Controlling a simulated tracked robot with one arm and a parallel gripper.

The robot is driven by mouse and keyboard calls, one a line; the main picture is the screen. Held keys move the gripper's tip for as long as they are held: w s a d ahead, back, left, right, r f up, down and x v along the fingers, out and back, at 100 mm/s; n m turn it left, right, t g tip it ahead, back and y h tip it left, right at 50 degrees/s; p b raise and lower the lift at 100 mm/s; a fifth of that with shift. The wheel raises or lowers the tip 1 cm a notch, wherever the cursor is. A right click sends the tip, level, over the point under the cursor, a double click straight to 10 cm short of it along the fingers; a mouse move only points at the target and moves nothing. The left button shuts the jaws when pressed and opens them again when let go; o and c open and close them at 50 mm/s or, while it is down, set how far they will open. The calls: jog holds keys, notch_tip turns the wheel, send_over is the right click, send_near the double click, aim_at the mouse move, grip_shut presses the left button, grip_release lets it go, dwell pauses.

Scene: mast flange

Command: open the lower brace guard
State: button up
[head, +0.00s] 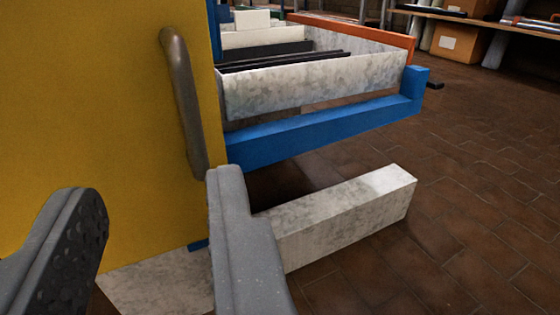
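A large yellow panel (90,110), which looks like the guard, fills the left of the head view. A dark metal bar handle (183,100) stands upright near its right edge. My gripper (160,205) is at the bottom left, with its two grey fingers spread well apart and nothing between them. The right finger's tip is just below the handle's lower end in the picture. I cannot tell whether it touches the handle. The panel's lower left part is hidden behind the left finger.
Right of the panel, a blue frame (325,130) carries a grey galvanised beam (315,85) and an orange bar (350,30). A galvanised block (345,215) lies low in front. Shelves with a cardboard box (455,43) stand behind. Brick floor (480,190) is clear at right.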

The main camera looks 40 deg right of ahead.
aim_at(186, 102)
jog(key=b+x, duration=0.1)
jog(key=x, duration=0.5)
jog(key=b+x, duration=0.2)
jog(key=x, duration=0.5)
jog(key=shift+d+f, duration=0.25)
grip_shut()
